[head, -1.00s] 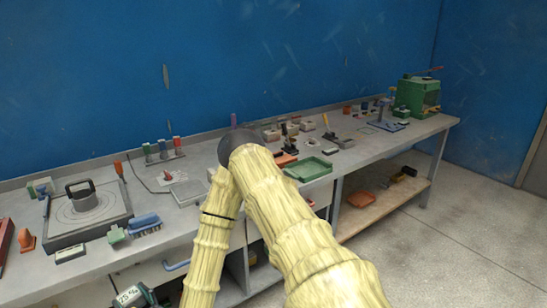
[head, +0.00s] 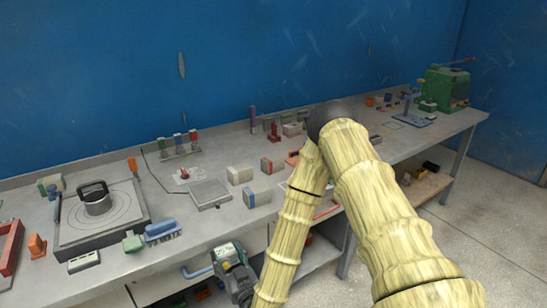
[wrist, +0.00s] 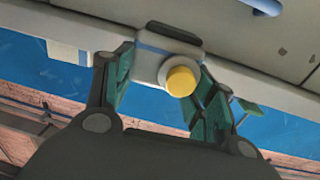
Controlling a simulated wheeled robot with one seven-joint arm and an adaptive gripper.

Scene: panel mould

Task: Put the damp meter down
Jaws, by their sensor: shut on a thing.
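My gripper (head: 238,280) is below and in front of the workbench's front edge. It is shut on a pale device with a small display, taken as the damp meter (head: 226,252). In the wrist view my gripper (wrist: 165,85) has its green-padded fingers on both sides of the meter (wrist: 150,66). The meter shows a yellow round knob, a blue stripe and a dark end. It is held clear of the bench top (head: 205,232). My arm hides part of the bench to the right.
On the bench stand a round-plate device (head: 75,235), a blue brush (head: 162,232), a flat grey scale (head: 210,193) and several small boxes, one of them blue and white (head: 257,197). Bare bench top lies between the brush and the scale. A blue drawer handle (head: 197,272) sits below the edge.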

